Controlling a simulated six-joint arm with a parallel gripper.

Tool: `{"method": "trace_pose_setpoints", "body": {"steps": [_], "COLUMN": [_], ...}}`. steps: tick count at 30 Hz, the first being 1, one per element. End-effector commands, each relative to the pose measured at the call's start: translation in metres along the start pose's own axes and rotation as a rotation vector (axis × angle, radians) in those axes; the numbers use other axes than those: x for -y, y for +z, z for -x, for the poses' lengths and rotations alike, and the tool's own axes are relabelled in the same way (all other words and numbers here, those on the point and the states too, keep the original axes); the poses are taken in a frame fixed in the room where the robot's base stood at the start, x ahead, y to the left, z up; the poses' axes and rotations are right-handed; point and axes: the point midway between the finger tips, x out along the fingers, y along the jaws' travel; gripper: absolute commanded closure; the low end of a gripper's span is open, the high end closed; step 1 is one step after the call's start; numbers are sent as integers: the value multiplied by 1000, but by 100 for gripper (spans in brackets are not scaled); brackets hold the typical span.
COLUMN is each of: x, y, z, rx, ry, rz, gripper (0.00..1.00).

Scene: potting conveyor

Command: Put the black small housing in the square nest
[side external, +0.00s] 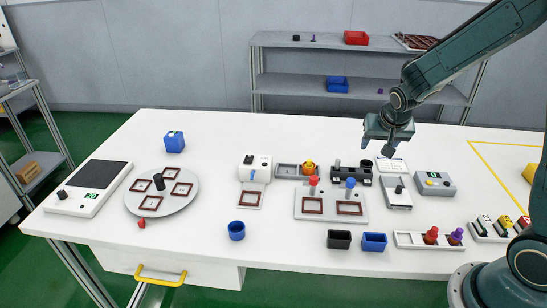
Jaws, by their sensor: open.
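A small black open-topped box (339,239), which looks like the black housing, stands upright on the white table near its front edge. My gripper (388,151) hangs above the back right of the table, behind and to the right of the black box, well apart from it. Its jaws are open, pointing down, with nothing seen between them. Square brown-rimmed nests show in several places: two on a white plate (331,217) with a red and a blue knob, several on the round grey turntable (171,204), and one at the white dispenser (249,199). I cannot tell which is meant.
A blue open box (373,242) stands just right of the black one. A blue round cup (236,230) stands to the left. A white rack (410,240) with red and purple pieces lies right. A grey control box (434,184) stands behind it. The front left table is mostly clear.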

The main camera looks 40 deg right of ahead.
Motion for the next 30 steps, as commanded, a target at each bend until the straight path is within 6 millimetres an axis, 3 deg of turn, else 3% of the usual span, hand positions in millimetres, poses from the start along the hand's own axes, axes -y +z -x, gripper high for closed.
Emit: {"method": "trace_pose_setpoints", "body": {"steps": [5, 14, 30], "x": [3, 7, -13], "y": [2, 21, 89], "z": [20, 89, 205], "rx": [4, 24, 40], "ry": [-24, -110, -284], "rz": [28, 143, 446], "gripper": [44, 44, 44]}}
